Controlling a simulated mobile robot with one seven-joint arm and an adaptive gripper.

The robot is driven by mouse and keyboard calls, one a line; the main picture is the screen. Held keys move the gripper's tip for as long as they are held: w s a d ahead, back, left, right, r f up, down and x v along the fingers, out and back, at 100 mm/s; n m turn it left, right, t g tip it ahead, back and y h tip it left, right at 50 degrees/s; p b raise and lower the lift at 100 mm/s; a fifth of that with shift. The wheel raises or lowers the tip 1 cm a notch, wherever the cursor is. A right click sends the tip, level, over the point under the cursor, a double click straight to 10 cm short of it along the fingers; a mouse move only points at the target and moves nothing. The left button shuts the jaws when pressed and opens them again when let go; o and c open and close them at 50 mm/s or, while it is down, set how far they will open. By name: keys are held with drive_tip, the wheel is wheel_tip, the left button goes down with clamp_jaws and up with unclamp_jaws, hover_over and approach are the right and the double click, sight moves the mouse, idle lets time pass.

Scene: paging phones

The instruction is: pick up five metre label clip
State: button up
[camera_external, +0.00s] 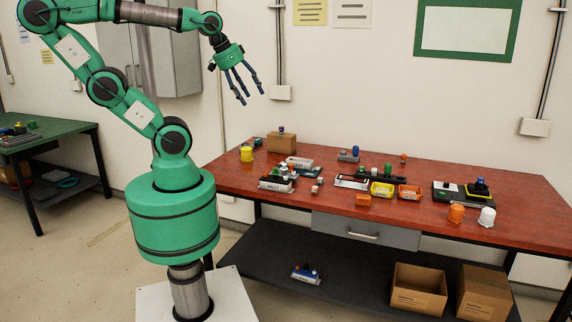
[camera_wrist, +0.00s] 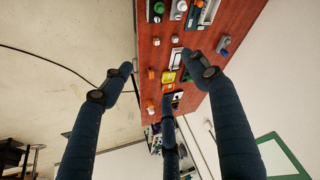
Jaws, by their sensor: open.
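My gripper (camera_external: 250,92) is open and empty, with its three dark blue fingers spread. It hangs in the air well above the left end of the red table (camera_external: 518,220). In the wrist view the spread fingers (camera_wrist: 160,78) frame the table, which lies some way off. I cannot tell which thing is the five metre label clip. Several small items are on the table, among them a labelled tray (camera_external: 274,185), an orange piece (camera_external: 363,200) and a small white and red piece (camera_external: 316,188). Their labels are too small to read.
The table's front strip is mostly clear.

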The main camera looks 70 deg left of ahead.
drive_tip(key=w+a+r+n+g+y+p, duration=0.1)
drive_tip(key=w+a+r+n+g+p, duration=0.2)
drive_tip(key=w+a, duration=1.7)
drive_tip(key=w+a+f+n+p, duration=0.1)
drive_tip(key=w+a+f, duration=0.2)
drive_tip(key=w+a, duration=0.5)
drive_tip(key=w+a+f+n+g+p, duration=0.1)
drive_tip(key=a+f, duration=0.5)
drive_tip(key=a, duration=0.5)
drive_tip(key=w+a+f+n+g+p, duration=0.15)
drive_tip(key=a+f, duration=0.45)
drive_tip(key=a, duration=0.6)
drive_tip(key=s+a+f+n+p, duration=0.1)
drive_tip(key=s+a+f, duration=0.1)
drive_tip(key=a+f, duration=0.6)
drive_tip(key=s+a+f+n+h, duration=0.1)
drive_tip(key=s+a+f, duration=0.2)
drive_tip(key=a+f, duration=0.5)
drive_tip(key=shift+s+a+f+p, duration=0.3)
drive_tip(key=shift+a+f+p, duration=0.1)
drive_tip(key=shift+a, duration=0.35)
